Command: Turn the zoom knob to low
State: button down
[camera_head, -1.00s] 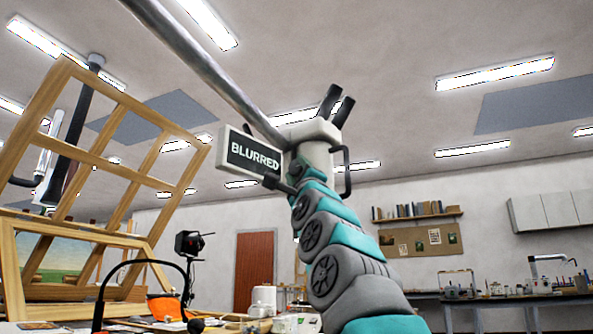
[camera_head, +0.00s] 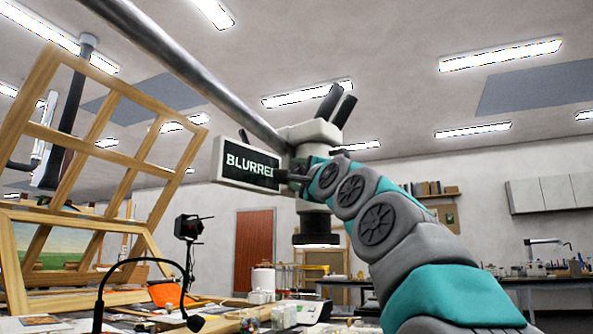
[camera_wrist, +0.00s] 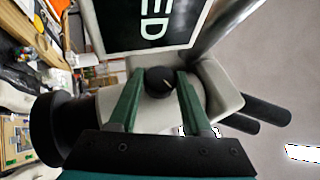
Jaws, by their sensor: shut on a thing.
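The zoom knob (camera_wrist: 159,83) is a round black knob with a pale pointer line, on the side of the white microscope head (camera_wrist: 215,92). My gripper (camera_wrist: 158,76) has its two green fingers on either side of the knob and is shut on it. In the head view the microscope head (camera_head: 313,131) hangs from a metal boom, with black eyepieces on top and a dark lens barrel below. My gripper (camera_head: 290,177) is at its side, small and partly hidden; the knob is hidden there. The screen (camera_head: 248,163) reads BLURRED, its last letter covered.
A wooden frame on an easel (camera_head: 105,150) stands at the left. A black gooseneck lamp (camera_head: 135,262) and a cluttered table with a white container (camera_head: 263,280) lie below. The boom (camera_head: 190,65) crosses above the screen.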

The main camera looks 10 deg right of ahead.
jog(key=shift+c, duration=1.8)
grip_release()
jog(key=shift+s, duration=0.1)
jog(key=b+v, duration=0.1)
jog(key=v, duration=0.6)
jog(key=shift+s+f, duration=0.15)
jog(key=shift+s, duration=0.15)
